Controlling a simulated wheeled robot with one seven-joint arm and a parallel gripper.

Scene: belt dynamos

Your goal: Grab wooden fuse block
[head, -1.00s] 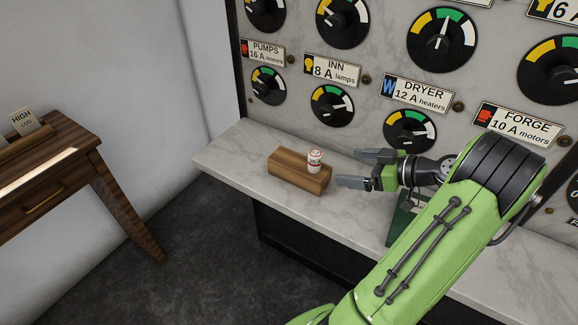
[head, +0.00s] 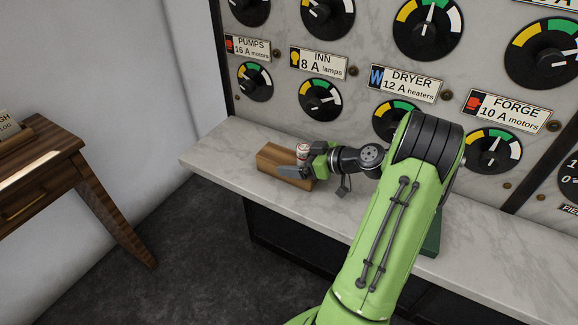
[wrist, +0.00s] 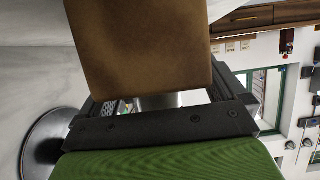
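The wooden fuse block (head: 268,160) lies on the marble shelf, with a white cylindrical fuse (head: 302,150) upright on its top near the right end. My gripper (head: 299,161) is at the block's right end, with its near finger in front of the block and fuse. In the wrist view the brown block (wrist: 140,45) fills the upper middle and hides the fingertips. The white fuse (wrist: 160,101) shows between the spread fingers, below the block in the picture. My gripper is open around the fuse; whether a finger touches anything is hidden.
The marble shelf (head: 215,158) is clear left of the block. A green object (head: 432,238) stands on the shelf right of my arm. A wooden table (head: 50,165) stands at the left.

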